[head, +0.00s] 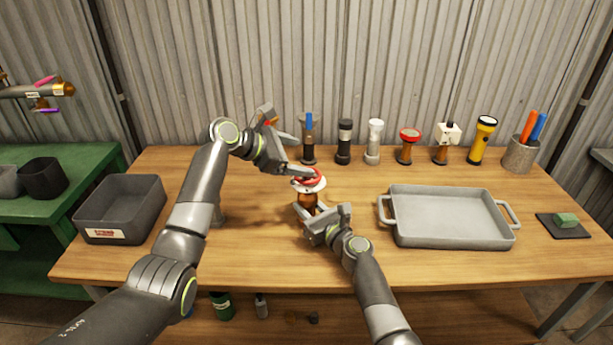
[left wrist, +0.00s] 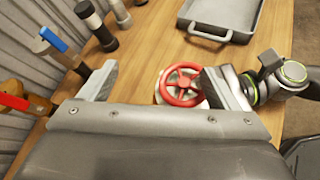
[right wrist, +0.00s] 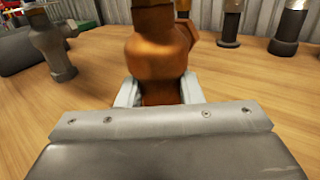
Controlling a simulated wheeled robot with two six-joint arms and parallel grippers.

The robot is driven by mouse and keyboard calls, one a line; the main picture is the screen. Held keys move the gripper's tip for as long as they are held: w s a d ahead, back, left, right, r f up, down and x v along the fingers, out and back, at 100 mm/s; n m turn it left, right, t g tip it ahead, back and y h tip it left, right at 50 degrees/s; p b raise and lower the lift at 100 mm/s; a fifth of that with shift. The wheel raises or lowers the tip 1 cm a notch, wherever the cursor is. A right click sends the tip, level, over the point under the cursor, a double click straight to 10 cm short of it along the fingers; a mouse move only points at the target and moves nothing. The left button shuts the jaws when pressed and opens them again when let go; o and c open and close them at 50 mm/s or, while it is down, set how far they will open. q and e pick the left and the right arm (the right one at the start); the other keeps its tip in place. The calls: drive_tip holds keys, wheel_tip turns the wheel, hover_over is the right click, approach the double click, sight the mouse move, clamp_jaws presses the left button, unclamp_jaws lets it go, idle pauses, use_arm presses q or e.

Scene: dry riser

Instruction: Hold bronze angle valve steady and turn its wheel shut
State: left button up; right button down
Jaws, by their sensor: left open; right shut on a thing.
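The bronze angle valve (head: 308,201) stands upright near the middle of the table, with a red wheel (head: 311,180) and a white part below it. My right gripper (head: 318,214) is shut on its body; the right wrist view shows the bronze body (right wrist: 158,60) between the two fingers. My left gripper (head: 303,156) is open above the valve. In the left wrist view the red wheel (left wrist: 182,87) lies between the spread fingers, much closer to the right-hand finger. I cannot tell whether that finger touches it. The wheel is outside the right wrist view.
A grey tray (head: 452,218) lies to the right and a dark bin (head: 120,212) to the left. Along the back stand a blue-handled valve (head: 309,140), another red-wheeled valve (head: 409,145), a yellow flashlight (head: 482,140) and several other fittings. The table's front middle is clear.

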sight(294, 178)
use_arm(q)
drive_tip(key=s+a+f+n+t+h, duration=0.3)
drive_tip(key=s+a+f+n+t, duration=0.25)
drive_tip(key=s, duration=0.45)
drive_tip(key=shift+n+t, duration=0.35)
drive_tip(key=x, duration=1.1)
drive_tip(key=shift+w+r, duration=0.25)
drive_tip(key=shift+w, duration=0.35)
drive_tip(key=shift+c, duration=0.4)
drive_tip(key=c, duration=0.9)
drive_tip(key=shift+w+a+f+m+g+h, duration=0.1)
drive_tip(key=shift+m+g+h, duration=0.9)
drive_tip(key=shift+g, duration=0.45)
drive_tip(key=shift+f+m+g+h, duration=0.1)
drive_tip(key=shift+m+g+h, duration=0.6)
drive_tip(key=shift+m+g, duration=0.65)
drive_tip(key=shift+r, duration=0.1)
drive_tip(key=o, duration=1)
